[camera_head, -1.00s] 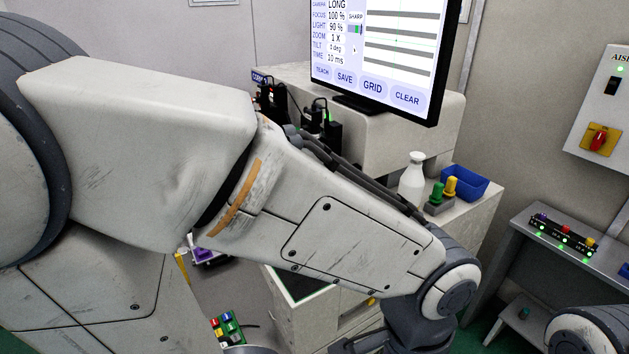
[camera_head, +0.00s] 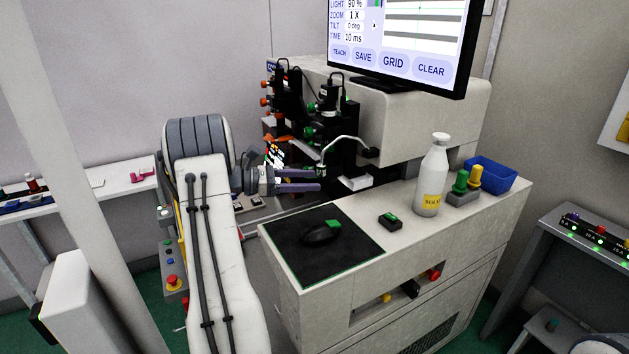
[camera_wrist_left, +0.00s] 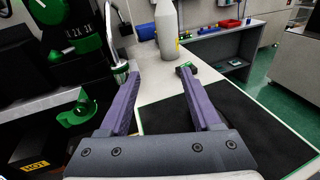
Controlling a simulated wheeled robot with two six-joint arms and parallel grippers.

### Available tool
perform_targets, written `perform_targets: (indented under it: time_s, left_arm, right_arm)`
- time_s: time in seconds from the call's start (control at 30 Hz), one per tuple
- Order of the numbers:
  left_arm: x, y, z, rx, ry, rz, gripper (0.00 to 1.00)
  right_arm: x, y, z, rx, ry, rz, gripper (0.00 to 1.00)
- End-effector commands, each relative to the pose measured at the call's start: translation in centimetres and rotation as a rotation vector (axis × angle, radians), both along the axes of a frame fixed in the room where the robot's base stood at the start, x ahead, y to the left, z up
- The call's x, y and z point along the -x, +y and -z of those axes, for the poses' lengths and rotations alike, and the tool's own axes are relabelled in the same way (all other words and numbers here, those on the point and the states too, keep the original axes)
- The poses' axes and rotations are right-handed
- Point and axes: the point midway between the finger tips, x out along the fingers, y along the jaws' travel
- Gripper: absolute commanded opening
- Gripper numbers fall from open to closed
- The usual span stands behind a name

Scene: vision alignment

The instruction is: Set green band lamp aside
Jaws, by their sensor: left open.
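A pale gooseneck lamp (camera_head: 347,142) arches from the machine at the back, its tip dropping close to my left gripper's fingers. In the left wrist view the lamp's metal neck (camera_wrist_left: 109,32) runs down just left of the left finger. My left gripper (camera_head: 320,180) reaches in from the left, between the machine head and the mouse pad. In the left wrist view the left gripper (camera_wrist_left: 160,72) is open, with nothing held between its purple fingers. My right gripper is out of view.
A white bottle (camera_head: 433,178), a green-button box (camera_head: 390,221) and a blue bin (camera_head: 491,174) stand on the cabinet top. A black pad (camera_head: 355,244) carries a mouse (camera_head: 321,233). Black camera units (camera_head: 330,97) crowd the space behind my gripper.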

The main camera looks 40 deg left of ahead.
Motion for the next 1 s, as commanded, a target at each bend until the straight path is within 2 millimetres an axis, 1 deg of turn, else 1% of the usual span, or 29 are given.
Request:
perform_targets:
  time_s: [0.03, 0.1, 0.17, 0.23, 0.37, 0.7, 0.83, 1.0]
  left_arm:
    - [1.1, 2.9, 0.7, 0.039, -0.018, -0.065, 0.65]
    - [2.2, 5.4, 0.7, 0.079, -0.041, -0.122, 0.65]
    - [2.7, 6.7, 0.7, 0.1, -0.055, -0.152, 0.65]
    - [2.9, 7.3, 0.6, 0.113, -0.063, -0.168, 0.65]
    - [1.7, 6.7, 0.4, 0.116, -0.065, -0.17, 0.65]
    - [-3.8, 3.6, 0.4, 0.113, -0.063, -0.168, 0.65]
    - [-5.1, 2.8, 0.5, 0.113, -0.063, -0.17, 0.65]
    - [-5.9, 2.4, 0.6, 0.111, -0.063, -0.171, 0.65]
  right_arm:
    - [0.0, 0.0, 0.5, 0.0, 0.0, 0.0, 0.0]
    - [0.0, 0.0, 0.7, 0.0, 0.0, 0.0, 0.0]
    - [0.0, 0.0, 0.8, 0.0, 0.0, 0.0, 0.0]
    - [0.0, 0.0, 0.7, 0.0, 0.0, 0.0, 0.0]
    - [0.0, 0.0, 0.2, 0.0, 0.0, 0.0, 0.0]
    - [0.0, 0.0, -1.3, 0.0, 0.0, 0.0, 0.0]
    - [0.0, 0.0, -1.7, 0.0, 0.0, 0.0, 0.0]
    - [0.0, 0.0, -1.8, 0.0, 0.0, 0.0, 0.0]
